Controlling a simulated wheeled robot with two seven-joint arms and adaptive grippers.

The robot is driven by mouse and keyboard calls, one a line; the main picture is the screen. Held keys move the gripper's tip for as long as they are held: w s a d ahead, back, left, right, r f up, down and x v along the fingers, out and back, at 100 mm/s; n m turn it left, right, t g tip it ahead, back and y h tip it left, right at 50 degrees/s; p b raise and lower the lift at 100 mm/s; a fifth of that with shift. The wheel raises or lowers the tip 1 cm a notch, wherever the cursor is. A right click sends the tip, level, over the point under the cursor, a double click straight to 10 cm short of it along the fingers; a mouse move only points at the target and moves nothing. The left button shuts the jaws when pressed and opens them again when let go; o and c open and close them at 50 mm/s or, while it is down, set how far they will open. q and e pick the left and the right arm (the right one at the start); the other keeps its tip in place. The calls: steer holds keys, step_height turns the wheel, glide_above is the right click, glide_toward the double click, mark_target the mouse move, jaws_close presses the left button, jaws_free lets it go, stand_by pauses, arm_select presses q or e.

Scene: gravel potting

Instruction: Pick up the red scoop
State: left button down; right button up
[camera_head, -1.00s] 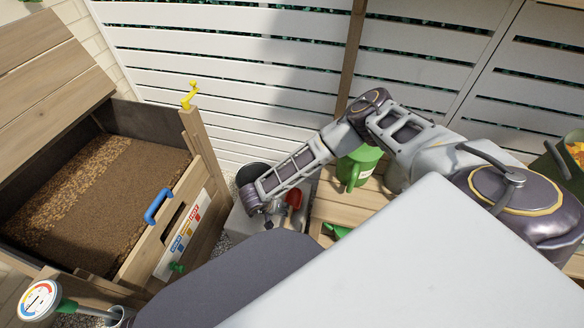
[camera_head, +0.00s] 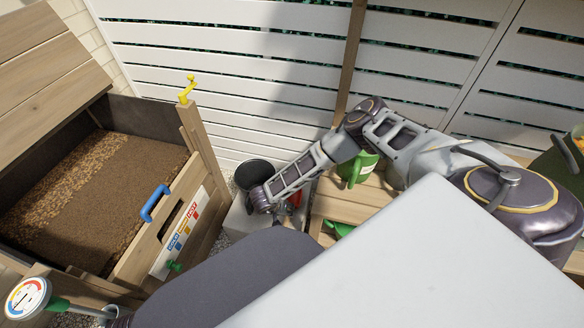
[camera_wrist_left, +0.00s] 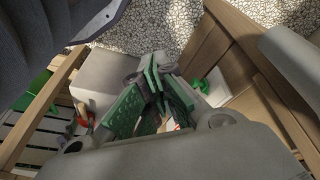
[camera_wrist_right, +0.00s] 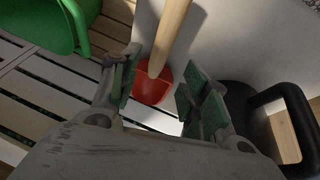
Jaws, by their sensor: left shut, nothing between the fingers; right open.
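The red scoop (camera_wrist_right: 152,88) shows in the right wrist view, its pale wooden handle (camera_wrist_right: 171,35) rising toward the top. My right gripper (camera_wrist_right: 152,95) is open, with its fingers apart on either side of the scoop in that picture. I cannot tell whether they touch it. In the head view a little of the scoop's red (camera_head: 296,198) shows beside my right gripper (camera_head: 283,214), which partly hides it. My left gripper (camera_wrist_left: 155,68) is shut and empty in the left wrist view, its green pads together. It cannot be made out in the head view.
A dark bucket (camera_head: 256,174) stands left of my right forearm. A green watering can (camera_head: 357,167) stands on wooden slats (camera_head: 335,205) to the right. A wooden bin (camera_head: 205,165) of soil with a blue handle (camera_head: 154,202) is at the left. A slatted white fence (camera_head: 230,75) closes the back.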

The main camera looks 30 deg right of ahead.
steer(key=shift+b+x, duration=0.45)
steer(key=shift+x, duration=0.45)
steer(key=shift+b+x, duration=0.55)
steer(key=shift+x, duration=0.65)
steer(key=shift+d+f, duration=0.3)
steer(key=shift+f, duration=0.1)
arm_select(q)
steer(key=r, duration=0.3)
steer(key=shift+d+t, duration=0.25)
steer(key=shift+t, duration=0.05)
steer(key=shift+s+f, duration=0.1)
steer(key=shift+s, duration=0.05)
arm_select(e)
steer(key=c, duration=0.9)
arm_select(q)
steer(key=shift+w, duration=0.4)
arm_select(e)
jaws_close()
